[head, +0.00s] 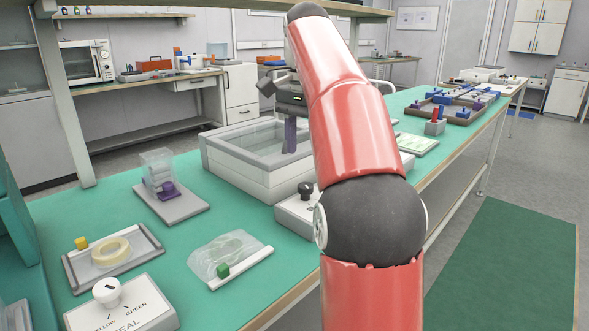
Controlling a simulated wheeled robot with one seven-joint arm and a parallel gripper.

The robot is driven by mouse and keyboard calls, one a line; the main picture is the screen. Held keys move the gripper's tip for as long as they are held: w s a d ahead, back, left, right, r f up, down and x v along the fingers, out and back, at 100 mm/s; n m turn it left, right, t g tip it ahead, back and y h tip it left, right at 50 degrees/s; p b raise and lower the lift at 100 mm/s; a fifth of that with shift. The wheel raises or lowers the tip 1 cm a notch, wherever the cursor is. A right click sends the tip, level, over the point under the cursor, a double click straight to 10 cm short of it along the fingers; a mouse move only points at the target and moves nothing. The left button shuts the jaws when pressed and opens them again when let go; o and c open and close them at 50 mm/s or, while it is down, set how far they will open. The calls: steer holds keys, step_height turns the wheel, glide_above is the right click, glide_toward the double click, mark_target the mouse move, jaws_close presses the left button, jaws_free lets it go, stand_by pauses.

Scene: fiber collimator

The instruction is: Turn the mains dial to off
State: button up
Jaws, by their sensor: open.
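A grey box (290,214) with a black knob (305,190) on top stands at the centre of the green bench, partly hidden behind my red arm. Its markings cannot be read, so I cannot tell whether it is the mains dial. Another dial, a white knob (106,291), sits on a box at the lower left marked YELLOW, GREEN and SEAL. My gripper (289,148) points down over the clear-topped white case, behind and above the black knob and apart from it. It is open, with purple fingers; no held object shows.
The white case (232,180) lies behind the knob box. A tray with a tape ring (110,252), a clear bag (222,254) and a clear stand (160,173) are on the left. Several trays of blue parts (460,104) stand at the far right. Bare bench lies between the left items.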

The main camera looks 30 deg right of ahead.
mark_target(305, 186)
steer(key=shift+w+d+f, duration=0.1)
steer(key=shift+w+d, duration=0.05)
step_height(305, 186, down, 7)
steer(key=b, duration=0.3)
steer(key=shift+f+b, duration=0.2)
steer(key=shift+b, duration=0.1)
steer(key=c, duration=1)
steer(key=shift+o, duration=0.2)
steer(key=shift+r, duration=0.1)
